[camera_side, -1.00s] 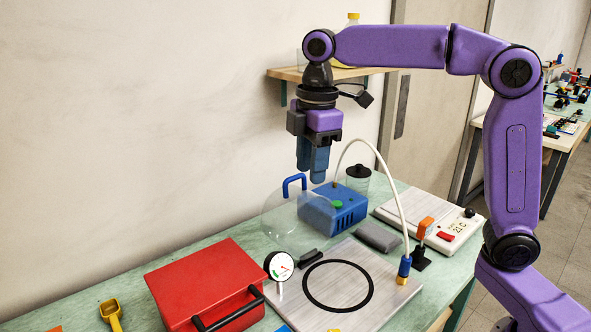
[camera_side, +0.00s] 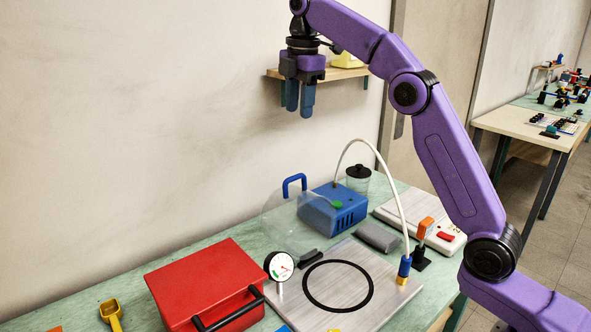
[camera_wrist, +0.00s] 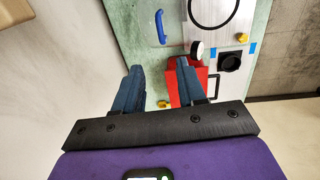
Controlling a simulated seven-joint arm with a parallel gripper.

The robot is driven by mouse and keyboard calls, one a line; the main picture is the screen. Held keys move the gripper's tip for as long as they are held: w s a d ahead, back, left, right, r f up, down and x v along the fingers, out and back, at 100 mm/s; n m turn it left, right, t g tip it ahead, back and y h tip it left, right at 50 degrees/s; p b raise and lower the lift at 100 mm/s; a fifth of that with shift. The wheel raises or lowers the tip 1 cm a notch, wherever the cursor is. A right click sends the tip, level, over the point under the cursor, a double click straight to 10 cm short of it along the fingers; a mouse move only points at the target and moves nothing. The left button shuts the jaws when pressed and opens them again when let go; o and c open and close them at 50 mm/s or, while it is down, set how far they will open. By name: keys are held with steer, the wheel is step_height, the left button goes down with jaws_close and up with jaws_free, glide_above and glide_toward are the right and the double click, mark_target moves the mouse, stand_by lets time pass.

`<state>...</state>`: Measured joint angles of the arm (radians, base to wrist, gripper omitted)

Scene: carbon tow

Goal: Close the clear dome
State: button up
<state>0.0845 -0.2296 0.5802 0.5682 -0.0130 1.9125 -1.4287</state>
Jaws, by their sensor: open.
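The clear dome (camera_side: 283,222) stands tipped open at the back edge of the metal plate (camera_side: 386,290), by a dark hinge block (camera_side: 311,260). Its blue handle (camera_side: 294,184) is at the upper back of the dome; the handle also shows in the wrist view (camera_wrist: 160,27). A black ring (camera_side: 338,309) lies bare and uncovered on the plate. My gripper (camera_side: 300,101) is open and empty, high above the dome and apart from it. Its two blue fingers point down and are spread in the wrist view (camera_wrist: 160,72).
A blue pump box (camera_side: 335,209) stands just behind the dome, with a white hose (camera_side: 392,185) arching to the plate. A dial gauge (camera_side: 280,266) stands at the plate's left. A red box (camera_side: 205,284) sits left. A shelf (camera_side: 345,73) is behind my gripper.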

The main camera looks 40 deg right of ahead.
steer(key=f, duration=0.5)
steer(key=w+f, duration=0.1)
steer(key=f, duration=1)
steer(key=shift+w+f, duration=0.2)
steer(key=shift+f, duration=0.2)
jaws_close()
